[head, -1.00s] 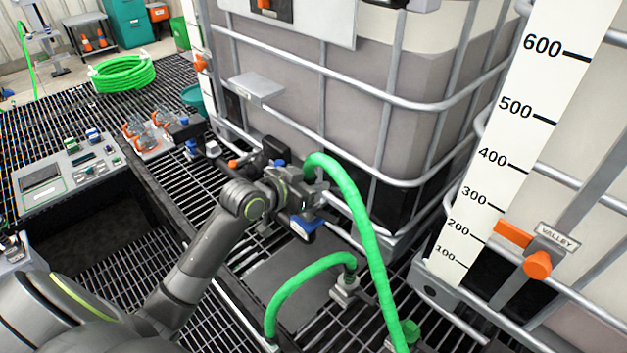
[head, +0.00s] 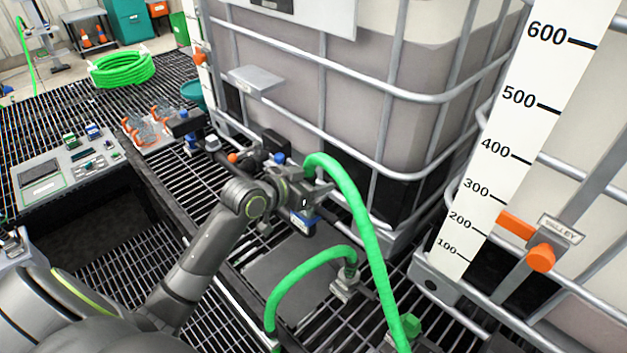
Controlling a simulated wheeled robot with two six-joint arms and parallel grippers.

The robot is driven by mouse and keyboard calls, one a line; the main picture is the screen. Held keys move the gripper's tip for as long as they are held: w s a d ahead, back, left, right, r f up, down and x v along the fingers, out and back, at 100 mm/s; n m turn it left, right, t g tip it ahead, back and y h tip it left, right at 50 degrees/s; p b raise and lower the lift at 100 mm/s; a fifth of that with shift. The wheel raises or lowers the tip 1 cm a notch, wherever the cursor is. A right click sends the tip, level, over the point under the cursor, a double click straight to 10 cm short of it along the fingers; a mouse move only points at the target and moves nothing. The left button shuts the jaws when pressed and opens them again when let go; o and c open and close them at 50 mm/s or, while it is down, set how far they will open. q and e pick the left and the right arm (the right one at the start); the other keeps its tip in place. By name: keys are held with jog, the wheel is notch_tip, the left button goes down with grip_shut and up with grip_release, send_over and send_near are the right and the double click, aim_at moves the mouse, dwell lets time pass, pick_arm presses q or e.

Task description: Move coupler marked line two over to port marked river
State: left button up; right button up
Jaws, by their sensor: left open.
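A green hose (head: 360,215) arches up to a coupler end beside my left gripper (head: 312,188). The gripper is open around or beside that end, at the front of the caged tank's outlet; the arm hides much of the coupler, so I cannot tell whether they touch. A second green hose (head: 300,272) ends in a grey coupler fitting (head: 346,284) low on the grating. No marking reading line two or river is legible. A plate reading VALLEY (head: 562,229) is on the right tank. My right gripper is not in view.
A large caged tank (head: 350,90) stands behind the gripper, with a scale board (head: 535,110) to its right. A grey tool panel (head: 68,172), clear fittings with orange parts (head: 155,128) and a coiled green hose (head: 122,70) are at left. Open grating lies between.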

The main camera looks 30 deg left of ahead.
pick_arm(q)
jog(key=v, duration=1.7)
jog(key=shift+s, duration=0.2)
jog(key=shift+a+r, duration=0.1)
